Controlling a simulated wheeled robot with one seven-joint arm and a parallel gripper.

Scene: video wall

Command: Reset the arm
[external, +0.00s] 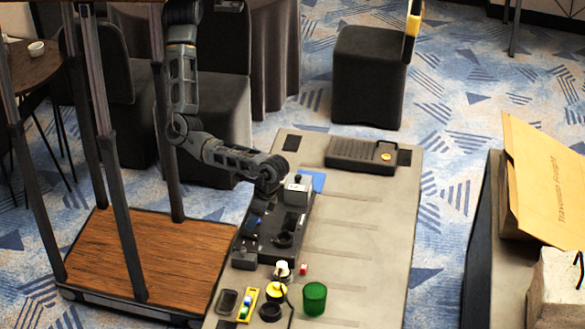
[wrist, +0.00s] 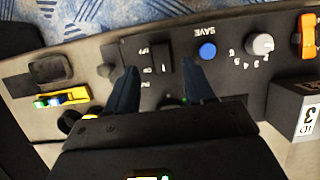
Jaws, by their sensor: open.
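My arm reaches in from the upper left in the external view, and my gripper (external: 268,188) is over the far end of a black control panel (external: 268,243) on the table. Its fingertips are hard to make out there. In the wrist view my gripper (wrist: 160,85) is open, with two dark blue-grey fingers apart and nothing seen held between them. The panel (wrist: 225,55) lies beyond and under the fingers. It carries a black rocker switch (wrist: 162,55), a blue button (wrist: 207,51) marked SAVE and a pale knob (wrist: 262,44).
A silver box (external: 298,188) stands near my gripper. The table's right side is mostly clear.

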